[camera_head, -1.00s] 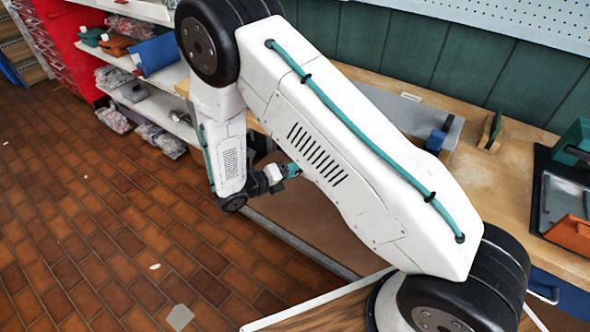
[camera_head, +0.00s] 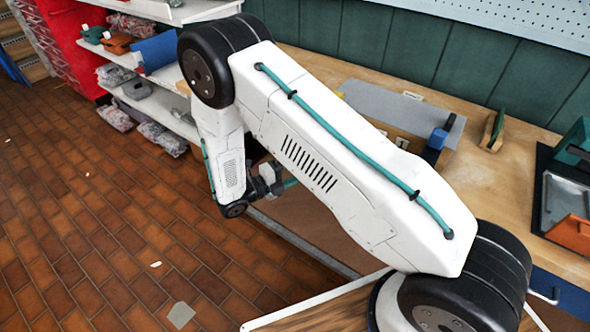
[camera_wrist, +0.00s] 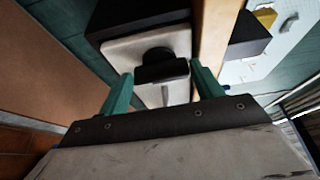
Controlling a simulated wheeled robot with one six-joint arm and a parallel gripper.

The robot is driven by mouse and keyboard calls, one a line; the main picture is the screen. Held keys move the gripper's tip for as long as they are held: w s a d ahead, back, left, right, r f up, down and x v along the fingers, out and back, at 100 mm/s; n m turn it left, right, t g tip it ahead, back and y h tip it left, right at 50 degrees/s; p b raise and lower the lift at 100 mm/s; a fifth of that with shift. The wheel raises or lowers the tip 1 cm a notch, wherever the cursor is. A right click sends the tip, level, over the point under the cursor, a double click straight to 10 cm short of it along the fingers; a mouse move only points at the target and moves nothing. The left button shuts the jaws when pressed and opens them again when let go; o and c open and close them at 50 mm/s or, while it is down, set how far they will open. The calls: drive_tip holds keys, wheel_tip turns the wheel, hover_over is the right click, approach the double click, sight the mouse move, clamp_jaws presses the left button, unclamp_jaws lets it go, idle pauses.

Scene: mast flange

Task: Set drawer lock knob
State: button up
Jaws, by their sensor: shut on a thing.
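The black lock knob (camera_wrist: 158,68) shows in the wrist view, in front of a pale plate (camera_wrist: 178,43) with a black block above it. My gripper (camera_wrist: 163,84) has one green finger on either side of the knob and is shut on it. A narrow slot or mark (camera_wrist: 165,95) shows below the knob. Where the fingertips touch the knob is partly hard to see. In the head view my gripper (camera_head: 290,183) is mostly hidden behind my arm, at the bench front, and the knob is hidden.
The wooden workbench (camera_head: 485,175) runs along the green wall. On it are a grey plate (camera_head: 385,107), a blue-and-black tool (camera_head: 437,138) and a dark tray (camera_head: 545,195) at the right. White shelves (camera_head: 160,103) stand at the left. The tiled floor (camera_head: 100,230) is mostly open.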

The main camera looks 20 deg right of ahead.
idle(0.3)
drive_tip(key=o, duration=1)
drive_tip(key=a, duration=0.2)
drive_tip(key=s+a, duration=0.1)
drive_tip(key=a, duration=0.4)
drive_tip(key=shift+s+a, duration=0.2)
drive_tip(key=shift+a, duration=0.15)
